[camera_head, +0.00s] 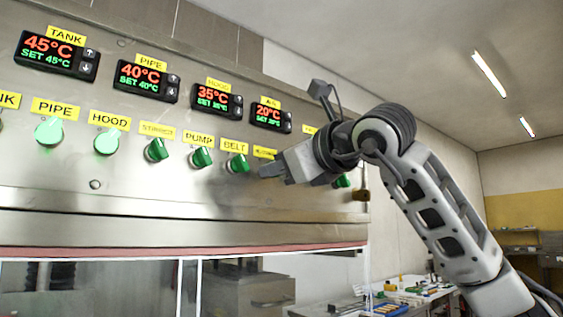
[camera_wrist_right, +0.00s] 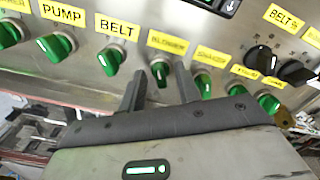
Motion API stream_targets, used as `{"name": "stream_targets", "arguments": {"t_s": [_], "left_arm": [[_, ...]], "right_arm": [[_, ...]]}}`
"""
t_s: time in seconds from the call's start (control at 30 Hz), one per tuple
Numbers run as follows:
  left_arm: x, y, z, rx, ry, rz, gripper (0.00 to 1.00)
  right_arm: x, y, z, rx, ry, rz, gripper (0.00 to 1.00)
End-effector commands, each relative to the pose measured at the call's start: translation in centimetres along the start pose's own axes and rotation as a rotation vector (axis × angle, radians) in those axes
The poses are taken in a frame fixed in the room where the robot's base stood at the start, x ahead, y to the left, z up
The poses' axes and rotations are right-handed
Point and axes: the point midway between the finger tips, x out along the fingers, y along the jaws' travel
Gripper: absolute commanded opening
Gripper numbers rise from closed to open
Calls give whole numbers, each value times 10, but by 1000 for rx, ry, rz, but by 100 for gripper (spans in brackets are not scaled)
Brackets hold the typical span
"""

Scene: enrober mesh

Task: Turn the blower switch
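The blower switch (camera_wrist_right: 160,70) is a green knob under the yellow BLOWER label (camera_wrist_right: 168,42) on the steel panel. My right gripper (camera_wrist_right: 160,74) is open and empty in the right wrist view. Its two dark fingers stand apart, with the blower switch showing between their tips. I cannot tell whether the fingers reach around the knob or stop just short of it. In the head view my right gripper (camera_head: 266,171) points left at the panel and hides the blower switch; part of its label (camera_head: 264,152) shows above. My left gripper is not in view.
The BELT knob (camera_head: 238,163) and PUMP knob (camera_head: 202,157) sit close on the left. More green knobs (camera_wrist_right: 203,85) and black knobs (camera_wrist_right: 297,72) sit on the right. Temperature displays (camera_head: 211,99) line the panel above. A table with small items (camera_head: 400,299) stands below right.

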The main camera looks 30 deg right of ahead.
Motion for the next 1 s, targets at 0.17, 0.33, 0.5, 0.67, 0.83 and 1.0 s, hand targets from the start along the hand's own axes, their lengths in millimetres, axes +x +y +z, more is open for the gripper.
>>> {"name": "stream_targets", "arguments": {"t_s": [0.17,0.33,0.5,0.67,0.83,1.0], "left_arm": [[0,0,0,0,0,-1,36],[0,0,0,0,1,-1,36],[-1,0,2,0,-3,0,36],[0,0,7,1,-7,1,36],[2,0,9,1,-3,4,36],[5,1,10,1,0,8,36]], "right_arm": [[0,0,0,0,0,1,5],[0,0,0,1,0,1,0],[0,0,0,15,0,1,0],[0,1,-1,69,1,1,0],[0,1,-2,178,0,3,0],[0,0,-2,328,-1,2,0]]}}
